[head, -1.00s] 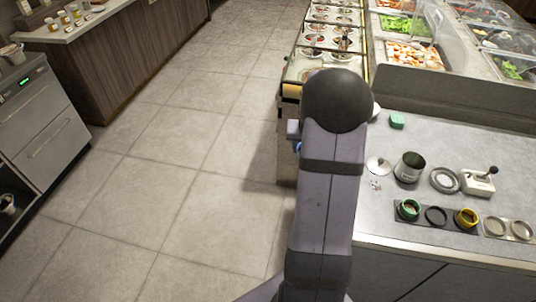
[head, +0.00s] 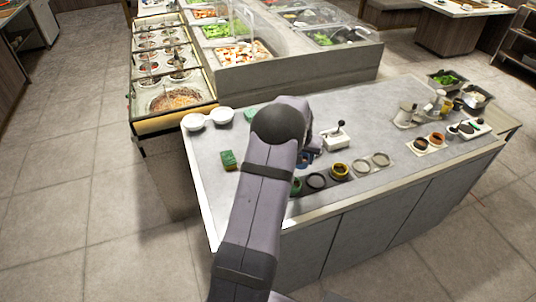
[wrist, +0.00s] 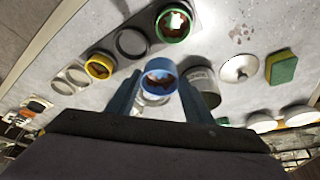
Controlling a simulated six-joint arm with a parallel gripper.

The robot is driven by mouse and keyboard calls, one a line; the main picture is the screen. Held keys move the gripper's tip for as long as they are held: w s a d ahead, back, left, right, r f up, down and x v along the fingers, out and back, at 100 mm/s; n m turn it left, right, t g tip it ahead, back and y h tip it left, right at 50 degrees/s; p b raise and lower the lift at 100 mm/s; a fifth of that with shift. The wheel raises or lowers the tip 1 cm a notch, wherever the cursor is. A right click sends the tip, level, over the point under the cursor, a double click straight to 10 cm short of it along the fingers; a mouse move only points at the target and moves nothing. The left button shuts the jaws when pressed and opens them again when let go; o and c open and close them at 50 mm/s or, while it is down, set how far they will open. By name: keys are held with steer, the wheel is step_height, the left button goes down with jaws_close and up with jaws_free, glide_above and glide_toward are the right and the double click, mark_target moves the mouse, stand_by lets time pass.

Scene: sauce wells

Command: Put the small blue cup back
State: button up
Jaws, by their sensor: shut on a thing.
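My gripper (wrist: 160,100) is shut on the small blue cup (wrist: 161,75), which shows brown contents, above the counter. In the head view the cup (head: 306,158) is mostly hidden by my arm. A row of wells lies close by: the green cup (wrist: 173,22), an empty black ring (wrist: 130,42), and the yellow cup (wrist: 100,65). In the head view the black ring (head: 316,181) lies between the green cup (head: 295,188) and the yellow cup (head: 340,171). I cannot tell the cup's exact height.
Two pale empty rings (head: 371,163) lie right of the yellow cup. A metal can (wrist: 203,84), a lid (wrist: 238,68) and a green sponge (wrist: 282,68) are near the gripper. White bowls (head: 209,119) stand at the counter's left end.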

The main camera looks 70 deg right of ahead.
steer(key=s+d+m, duration=0.1)
steer(key=s, duration=0.5)
steer(key=shift+s+d+f, duration=0.2)
steer(key=shift+d+f, duration=0.1)
steer(key=shift+f, duration=0.15)
steer(key=shift+f+b, duration=2.05)
steer(key=shift+f, duration=1.1)
steer(key=shift+f+b, duration=0.55)
steer(key=shift+f, duration=0.05)
steer(key=o, duration=1.1)
steer(key=shift+o, duration=0.2)
steer(key=shift+r, duration=0.2)
step_height(320, 180, up, 8)
steer(key=p, duration=0.5)
steer(key=shift+f, duration=0.15)
